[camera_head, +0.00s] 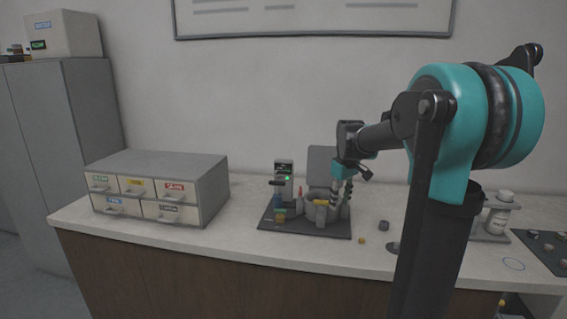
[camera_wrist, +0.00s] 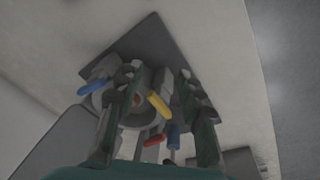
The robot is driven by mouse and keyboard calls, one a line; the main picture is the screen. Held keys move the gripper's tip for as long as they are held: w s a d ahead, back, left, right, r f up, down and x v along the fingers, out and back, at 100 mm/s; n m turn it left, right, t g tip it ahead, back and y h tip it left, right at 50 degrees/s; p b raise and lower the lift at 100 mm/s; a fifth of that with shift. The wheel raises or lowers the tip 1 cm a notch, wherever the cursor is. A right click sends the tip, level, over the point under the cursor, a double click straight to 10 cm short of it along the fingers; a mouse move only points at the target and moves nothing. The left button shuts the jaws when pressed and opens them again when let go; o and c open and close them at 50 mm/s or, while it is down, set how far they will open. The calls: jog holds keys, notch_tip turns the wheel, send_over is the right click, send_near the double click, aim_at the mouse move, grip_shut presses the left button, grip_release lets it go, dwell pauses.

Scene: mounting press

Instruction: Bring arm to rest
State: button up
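My gripper (camera_head: 342,190) hangs at the end of my arm, pointing down just above the right side of the mounting press (camera_head: 316,197). In the wrist view, the two dark fingers of my gripper (camera_wrist: 155,82) stand wide apart with nothing gripped between them. The round grey press body (camera_wrist: 128,103) shows between and beyond them, with blue, yellow and red handles around it. Whether a finger touches the press I cannot tell. The press stands on a dark base plate (camera_head: 300,228), beside a control unit (camera_head: 284,178) with a green light.
A grey drawer cabinet (camera_head: 205,195) stands on the counter (camera_head: 160,240) to the left. Small pieces (camera_head: 383,225) lie right of the press. A rack with a white bottle (camera_head: 496,220) and a dark mat (camera_head: 545,245) are further right. Counter between cabinet and press is clear.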

jog(key=s+f+m+t, duration=0.1)
jog(key=s+f+m, duration=0.2)
jog(key=s+f, duration=0.6)
jog(key=s+f+m+t, duration=0.1)
jog(key=s+f+m, duration=0.2)
jog(key=s+f, duration=0.6)
jog(key=s, duration=0.7)
jog(key=shift+s, duration=0.3)
jog(key=shift+w+d+r+m, duration=0.1)
jog(key=shift+m, duration=0.2)
